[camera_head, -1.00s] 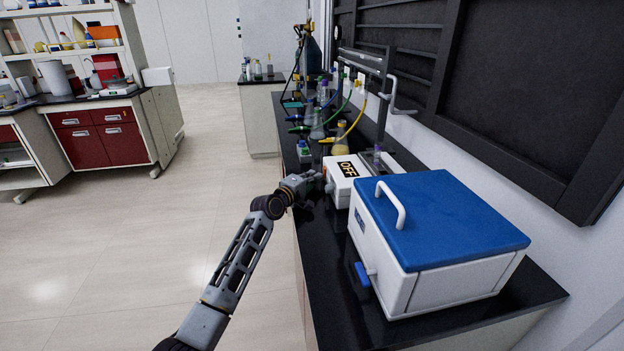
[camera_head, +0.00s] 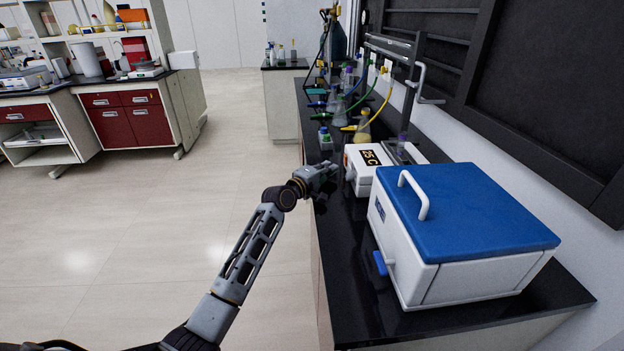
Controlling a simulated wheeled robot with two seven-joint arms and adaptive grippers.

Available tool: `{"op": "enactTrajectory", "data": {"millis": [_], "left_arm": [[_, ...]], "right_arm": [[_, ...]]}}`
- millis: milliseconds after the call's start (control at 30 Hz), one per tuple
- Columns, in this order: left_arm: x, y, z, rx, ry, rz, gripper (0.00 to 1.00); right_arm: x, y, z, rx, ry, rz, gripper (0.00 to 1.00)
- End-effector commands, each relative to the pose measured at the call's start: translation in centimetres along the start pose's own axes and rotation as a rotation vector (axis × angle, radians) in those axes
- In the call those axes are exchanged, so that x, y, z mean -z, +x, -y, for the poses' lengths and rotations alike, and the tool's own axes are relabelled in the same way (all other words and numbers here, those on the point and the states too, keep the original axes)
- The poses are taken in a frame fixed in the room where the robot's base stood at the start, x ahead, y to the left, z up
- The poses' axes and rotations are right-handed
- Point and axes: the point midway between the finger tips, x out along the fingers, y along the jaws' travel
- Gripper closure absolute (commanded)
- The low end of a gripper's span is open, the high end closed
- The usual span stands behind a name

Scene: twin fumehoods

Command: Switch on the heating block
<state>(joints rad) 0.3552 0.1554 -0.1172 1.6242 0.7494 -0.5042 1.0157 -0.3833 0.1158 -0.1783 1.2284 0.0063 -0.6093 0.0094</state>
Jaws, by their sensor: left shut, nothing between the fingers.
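The heating block (camera_head: 361,182) is a small white box on the black bench, behind the blue-lidded box. My left gripper (camera_head: 331,170) is shut and empty, just left of the heating block's front face. A small gap seems to lie between the fingertips and the block. My right gripper is not in view.
A large white box with a blue lid (camera_head: 480,205) and a handle fills the near bench (camera_head: 350,290). Flasks (camera_head: 363,128), small bottles (camera_head: 325,138) and coloured tubing stand beyond the block. A dark panel wall bounds the right. The floor at left is clear.

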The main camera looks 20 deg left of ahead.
Motion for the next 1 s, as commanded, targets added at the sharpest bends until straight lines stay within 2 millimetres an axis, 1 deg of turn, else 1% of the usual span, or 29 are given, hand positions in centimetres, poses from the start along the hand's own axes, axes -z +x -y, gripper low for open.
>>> {"op": "enactTrajectory", "data": {"millis": [100,700,833,1000], "left_arm": [[0.0,-1.3,0.0,-0.001,0.001,-0.001,1.00],[0.0,-7.1,0.1,0.000,0.000,0.000,1.00],[0.0,-7.9,0.0,-0.001,0.000,0.000,1.00],[0.0,-8.4,0.0,0.000,0.000,0.000,1.00]], "right_arm": [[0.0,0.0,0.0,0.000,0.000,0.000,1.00],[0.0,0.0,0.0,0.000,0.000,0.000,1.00],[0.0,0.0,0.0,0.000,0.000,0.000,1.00],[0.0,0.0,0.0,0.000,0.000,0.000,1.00]]}}
